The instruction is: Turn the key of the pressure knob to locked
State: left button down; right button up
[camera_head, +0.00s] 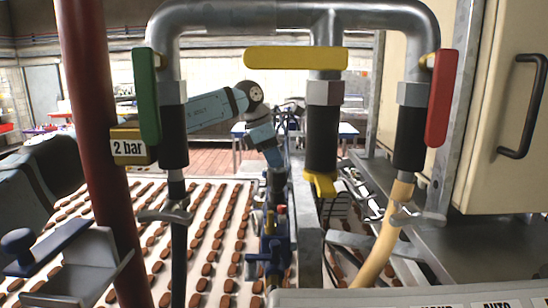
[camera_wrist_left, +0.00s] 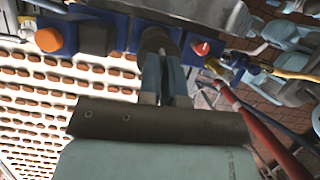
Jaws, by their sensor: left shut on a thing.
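My left gripper (camera_head: 276,182) points down at the blue control unit (camera_head: 272,248) beside the conveyor, in the middle of the head view. In the left wrist view its two fingers (camera_wrist_left: 167,72) are closed around a dark round knob (camera_wrist_left: 156,40) on the blue unit, which I take for the pressure knob with its key. The fingers and the small size hide the key's shape, and I cannot tell which way it is turned. An orange button (camera_wrist_left: 48,40) and a red button (camera_wrist_left: 201,47) sit on either side. My right gripper is not in view.
Grey pipes with a green handle (camera_head: 146,97), a yellow handle (camera_head: 295,57) and a red handle (camera_head: 441,97) stand in front. A dark red post (camera_head: 103,140) is at the left. The conveyor (camera_head: 150,195) carries rows of brown biscuits. A cream cabinet (camera_head: 500,170) is at the right.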

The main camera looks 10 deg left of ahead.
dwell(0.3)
pick_arm(q)
jog(key=c, duration=1.3)
grip_release()
jog(key=shift+r, duration=0.15)
jog(key=shift+a+r, duration=0.2)
jog(key=shift+r, duration=0.1)
jog(key=b+v, duration=0.3)
jog(key=v, duration=1)
